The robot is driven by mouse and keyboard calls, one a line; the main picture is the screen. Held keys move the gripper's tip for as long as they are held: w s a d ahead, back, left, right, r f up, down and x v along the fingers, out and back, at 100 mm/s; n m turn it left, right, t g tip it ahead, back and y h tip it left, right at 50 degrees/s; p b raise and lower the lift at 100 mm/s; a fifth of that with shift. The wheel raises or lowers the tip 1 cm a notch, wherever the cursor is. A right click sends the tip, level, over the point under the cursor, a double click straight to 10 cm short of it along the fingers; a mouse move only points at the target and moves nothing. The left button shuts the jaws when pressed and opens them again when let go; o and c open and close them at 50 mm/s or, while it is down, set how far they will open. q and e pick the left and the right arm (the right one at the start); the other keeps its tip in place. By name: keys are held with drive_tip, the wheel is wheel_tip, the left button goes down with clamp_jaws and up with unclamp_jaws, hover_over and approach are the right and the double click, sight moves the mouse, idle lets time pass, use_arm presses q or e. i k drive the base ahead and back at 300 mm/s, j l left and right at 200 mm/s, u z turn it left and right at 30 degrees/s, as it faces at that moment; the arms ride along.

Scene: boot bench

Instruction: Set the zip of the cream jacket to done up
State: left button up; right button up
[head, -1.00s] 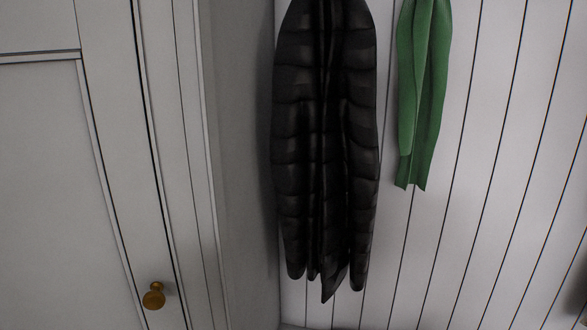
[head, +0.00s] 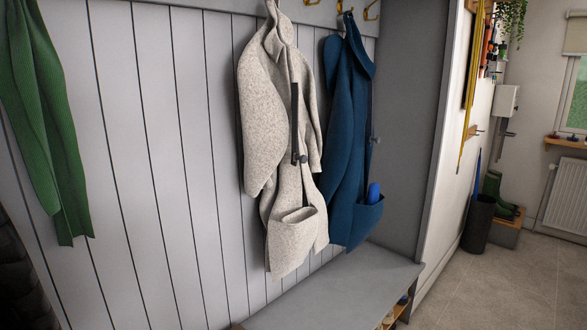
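The cream jacket (head: 278,110) hangs from a hook on the panelled wall, in the middle of the head view. A dark zip strip (head: 295,120) runs down its front, with a dark pull (head: 302,159) at the strip's lower end. Below the pull the front edges look apart, above an open pocket (head: 297,215). I cannot tell from here whether the zip's two sides are joined. Neither of my grippers is in view.
A blue coat (head: 347,130) with a blue item in its pocket hangs close at the jacket's right. A green scarf (head: 45,130) hangs at the left. A grey bench (head: 335,290) juts out below the jackets. Tiled floor (head: 500,285) is clear at the right.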

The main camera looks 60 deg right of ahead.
sight(303, 159)
drive_tip(key=z, duration=1.65)
